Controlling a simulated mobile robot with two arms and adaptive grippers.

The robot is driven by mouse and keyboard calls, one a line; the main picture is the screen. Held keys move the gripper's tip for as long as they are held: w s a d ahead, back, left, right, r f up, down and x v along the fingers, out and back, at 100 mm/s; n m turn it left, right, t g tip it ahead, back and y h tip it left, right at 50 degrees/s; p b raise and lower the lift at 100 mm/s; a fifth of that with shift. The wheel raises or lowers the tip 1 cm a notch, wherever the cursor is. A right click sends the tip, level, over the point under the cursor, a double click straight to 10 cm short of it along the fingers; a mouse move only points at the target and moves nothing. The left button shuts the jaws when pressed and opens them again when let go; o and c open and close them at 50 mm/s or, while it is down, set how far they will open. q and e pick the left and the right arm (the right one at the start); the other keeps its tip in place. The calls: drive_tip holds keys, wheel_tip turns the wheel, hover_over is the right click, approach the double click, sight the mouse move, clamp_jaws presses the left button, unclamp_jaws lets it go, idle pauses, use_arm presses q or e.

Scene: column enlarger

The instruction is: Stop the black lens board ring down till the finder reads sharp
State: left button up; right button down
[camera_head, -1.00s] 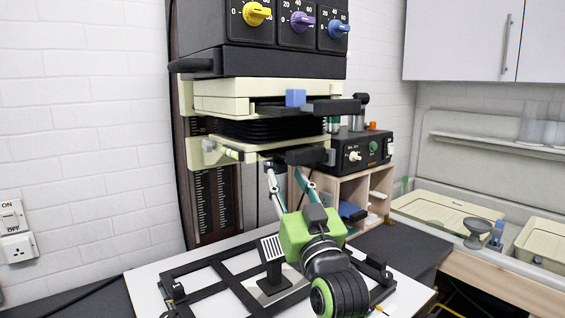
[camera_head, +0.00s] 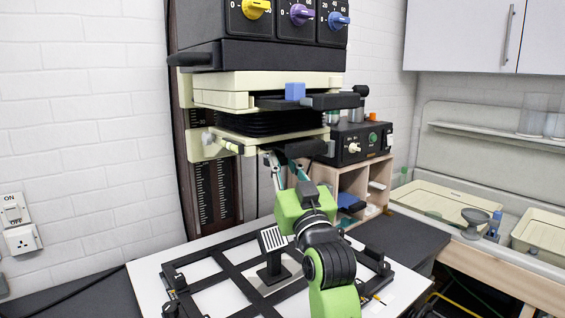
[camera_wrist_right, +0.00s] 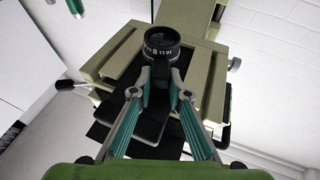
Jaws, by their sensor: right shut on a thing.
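The black lens board ring (camera_wrist_right: 162,42), with white numbers on its rim, shows under the enlarger in the right wrist view. In the head view it is hidden or cannot be told from the dark parts under the enlarger. My right gripper (camera_wrist_right: 160,78) has its fingertips close together at the ring's near side and is shut on it. In the head view the right gripper (camera_head: 272,160) reaches up under the lens stage. The finder (camera_head: 271,240), a black stand with a slanted striped face, stands on the baseboard easel. Its reading is too small to tell. My left gripper is out of view.
The enlarger head (camera_head: 262,60) with yellow, purple and blue dials is above the gripper. A black easel frame (camera_head: 200,285) lies on the white baseboard. A black control box (camera_head: 358,143) on a wooden shelf stands to the right, with cream trays (camera_head: 440,205) beyond.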

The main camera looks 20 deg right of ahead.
drive_tip(key=shift+d+y, duration=0.15)
drive_tip(key=shift+y, duration=0.25)
drive_tip(key=shift+w+d+n+g+y+b, duration=0.15)
drive_tip(key=shift+d+n+y+b, duration=0.4)
drive_tip(key=shift+y, duration=0.6)
drive_tip(key=shift+d+n+g+y+b, duration=0.1)
drive_tip(key=shift+n+g+y+b, duration=0.15)
drive_tip(key=shift+n+y, duration=0.75)
drive_tip(key=shift+w+d+n+g+y+b, duration=0.15)
drive_tip(key=shift+d+n+y+b, duration=0.25)
drive_tip(key=shift+y, duration=0.95)
drive_tip(key=shift+s, duration=0.1)
drive_tip(key=c, duration=1.9)
unclamp_jaws()
drive_tip(key=shift+a, duration=0.1)
